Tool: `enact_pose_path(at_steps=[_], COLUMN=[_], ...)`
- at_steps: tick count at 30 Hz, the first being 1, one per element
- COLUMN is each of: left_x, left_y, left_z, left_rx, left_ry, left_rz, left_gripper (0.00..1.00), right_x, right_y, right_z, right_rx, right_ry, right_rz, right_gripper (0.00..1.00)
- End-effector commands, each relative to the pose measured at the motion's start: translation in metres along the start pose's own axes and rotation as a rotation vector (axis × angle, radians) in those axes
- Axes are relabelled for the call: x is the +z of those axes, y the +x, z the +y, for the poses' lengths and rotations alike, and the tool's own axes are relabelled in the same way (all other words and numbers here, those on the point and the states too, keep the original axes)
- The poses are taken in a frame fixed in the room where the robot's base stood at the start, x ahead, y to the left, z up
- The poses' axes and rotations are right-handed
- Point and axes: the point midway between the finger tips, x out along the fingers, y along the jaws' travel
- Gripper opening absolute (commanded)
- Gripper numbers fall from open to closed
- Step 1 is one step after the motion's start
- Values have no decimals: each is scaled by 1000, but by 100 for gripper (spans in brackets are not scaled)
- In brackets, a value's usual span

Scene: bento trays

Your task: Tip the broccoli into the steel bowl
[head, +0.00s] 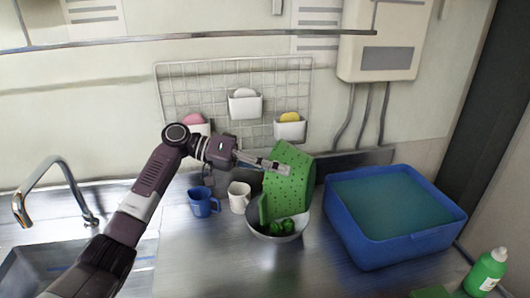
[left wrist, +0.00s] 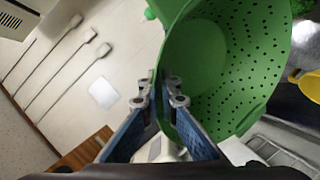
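A green colander (head: 292,185) is tipped steeply on its side above the steel bowl (head: 279,239), its low edge at the bowl. Dark green broccoli pieces (head: 283,227) lie in the bowl. My left gripper (head: 281,168) is shut on the colander's rim, high on its wall. In the left wrist view the fingers (left wrist: 163,88) pinch the edge of the colander (left wrist: 225,60), and the inside wall that shows is bare. The colander hides the back of the bowl. My right gripper is not in view.
A blue mug (head: 203,204) and a white mug (head: 239,197) stand left of the bowl. A large blue basin (head: 400,253) stands close on the right. A sink and faucet (head: 50,170) are at the left, a green bottle (head: 486,273) at the right front.

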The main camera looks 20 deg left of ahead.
Motion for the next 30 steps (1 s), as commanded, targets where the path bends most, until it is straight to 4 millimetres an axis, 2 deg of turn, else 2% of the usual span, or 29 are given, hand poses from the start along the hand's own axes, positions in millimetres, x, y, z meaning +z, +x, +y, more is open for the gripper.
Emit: enact_pose_path(at_steps=[1,13,30], left_x=[-5,-5,8], left_y=[4,60,108], left_z=[10,32,31], left_rx=[-31,-335,-655], left_ry=[14,99,177], left_rz=[-22,-228,-448], left_gripper=[0,0,0], right_x=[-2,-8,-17], right_y=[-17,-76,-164], right_z=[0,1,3], right_rx=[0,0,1], right_ry=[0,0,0], right_rz=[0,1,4], right_gripper=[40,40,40])
